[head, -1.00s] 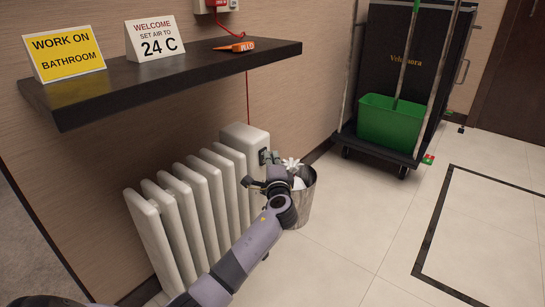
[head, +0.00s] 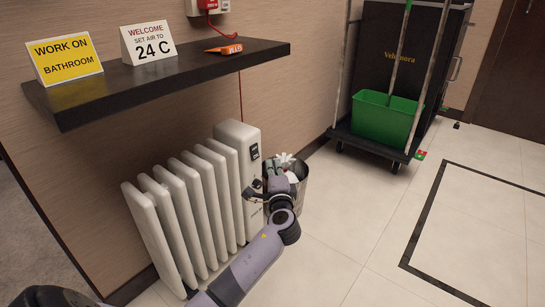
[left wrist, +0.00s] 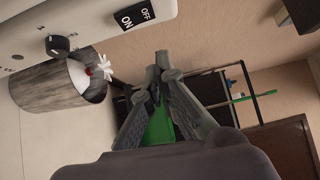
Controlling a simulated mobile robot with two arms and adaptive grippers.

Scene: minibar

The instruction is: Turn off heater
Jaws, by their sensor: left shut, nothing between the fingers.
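The heater (head: 200,205) is a white ribbed radiator standing by the wall under the shelf. Its right end box carries a dark switch (head: 254,152). In the left wrist view, this black switch (left wrist: 135,16) bears the words OFF and ON; I cannot tell which side is pressed. A dark round knob (left wrist: 57,45) sits beside it on the white panel. My left gripper (head: 270,164) is beside the end box, just right of and below the switch. In the left wrist view, its fingers (left wrist: 161,58) are shut and empty, apart from the switch. My right gripper is not in view.
A metal bin (head: 299,195) with white waste stands right of the heater, close to my gripper. A dark shelf (head: 190,75) with signs overhangs the heater. A cart with a green bucket (head: 385,118) stands behind; floor at right is clear.

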